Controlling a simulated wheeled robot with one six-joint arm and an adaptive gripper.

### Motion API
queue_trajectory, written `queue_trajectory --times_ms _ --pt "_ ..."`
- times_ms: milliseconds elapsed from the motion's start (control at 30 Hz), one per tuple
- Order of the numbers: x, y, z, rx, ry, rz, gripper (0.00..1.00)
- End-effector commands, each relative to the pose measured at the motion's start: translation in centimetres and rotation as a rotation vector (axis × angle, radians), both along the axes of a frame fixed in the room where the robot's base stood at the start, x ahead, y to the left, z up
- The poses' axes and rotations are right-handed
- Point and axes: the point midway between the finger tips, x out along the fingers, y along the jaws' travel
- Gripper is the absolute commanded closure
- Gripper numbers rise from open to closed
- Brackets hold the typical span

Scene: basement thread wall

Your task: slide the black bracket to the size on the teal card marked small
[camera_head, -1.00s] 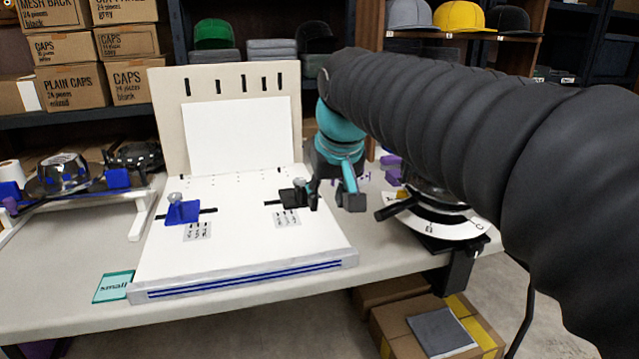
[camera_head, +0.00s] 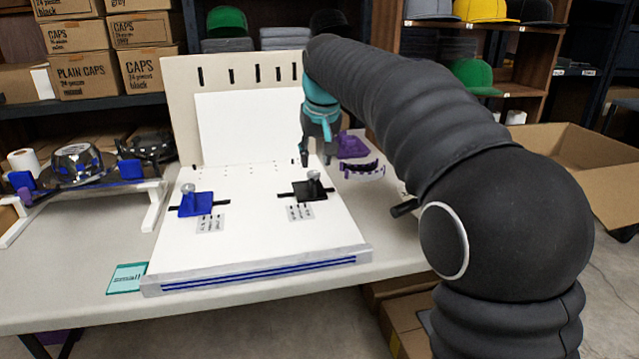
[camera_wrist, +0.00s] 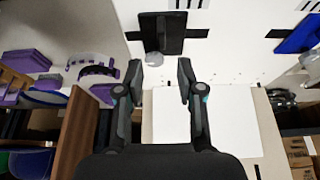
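The black bracket (camera_head: 309,190) with a silver knob sits over a dark slot on the white board (camera_head: 255,235), right of the blue bracket (camera_head: 196,205). In the wrist view the black bracket (camera_wrist: 172,30) is just beyond my fingertips, its knob (camera_wrist: 154,59) near the gap between them. My gripper (camera_wrist: 160,70) is open and empty. In the head view my gripper (camera_head: 317,158) is behind the black bracket, apart from it. A small printed label (camera_head: 300,212) lies in front of the bracket; its print is too small to read. The teal card (camera_head: 127,278) reads "small" at the table's front left.
An upright beige panel with slots (camera_head: 180,110) and a white sheet (camera_head: 240,125) stands behind the board. Purple pieces (camera_head: 352,145) lie right of my gripper. A white-legged stand with a metal cap form (camera_head: 78,160) is at left. An open carton (camera_head: 560,150) is at right.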

Motion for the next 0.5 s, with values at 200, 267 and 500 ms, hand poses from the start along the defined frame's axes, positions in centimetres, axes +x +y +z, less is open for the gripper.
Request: queue_trajectory --times_ms 200,267,500 --pt "1.4 0.7 -4.0 -0.001 0.002 0.003 0.62" --pt "1.8 0.8 -4.9 0.0 0.002 0.004 0.62" --pt "2.8 1.2 -7.4 0.0 0.001 0.005 0.62"
